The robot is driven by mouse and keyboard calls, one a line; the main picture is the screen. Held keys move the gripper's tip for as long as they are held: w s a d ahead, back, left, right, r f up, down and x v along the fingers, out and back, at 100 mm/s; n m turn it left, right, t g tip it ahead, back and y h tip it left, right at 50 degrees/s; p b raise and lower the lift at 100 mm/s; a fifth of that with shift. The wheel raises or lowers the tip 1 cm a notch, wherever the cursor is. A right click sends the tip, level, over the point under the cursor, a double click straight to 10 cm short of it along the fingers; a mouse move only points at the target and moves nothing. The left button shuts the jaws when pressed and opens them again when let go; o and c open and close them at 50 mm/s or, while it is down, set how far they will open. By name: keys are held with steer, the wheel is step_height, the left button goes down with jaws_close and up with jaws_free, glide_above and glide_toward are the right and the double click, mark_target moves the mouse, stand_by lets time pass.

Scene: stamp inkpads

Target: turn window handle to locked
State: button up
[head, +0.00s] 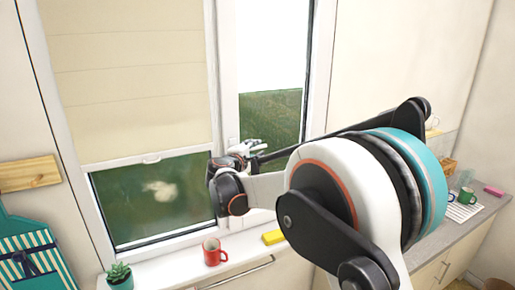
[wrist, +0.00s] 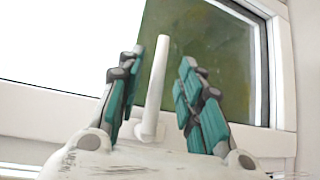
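The white window handle (wrist: 155,85) stands out between my two teal fingers in the wrist view, its lever pointing up in that picture and leaning slightly right. My gripper (wrist: 163,58) is open, with one finger on each side of the handle and a visible gap to both. The handle's base meets the white window frame (wrist: 60,98). In the head view my gripper (head: 250,146) is at the frame post between the two window panes, partly covered by my own arm. I cannot make out the handle clearly there.
A beige blind (head: 130,80) covers the upper left pane. A counter with a green mug (head: 467,196) is at the right.

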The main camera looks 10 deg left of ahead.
mark_target(256, 148)
steer(key=shift+x, duration=2.3)
steer(key=shift+d, duration=0.1)
jaws_close()
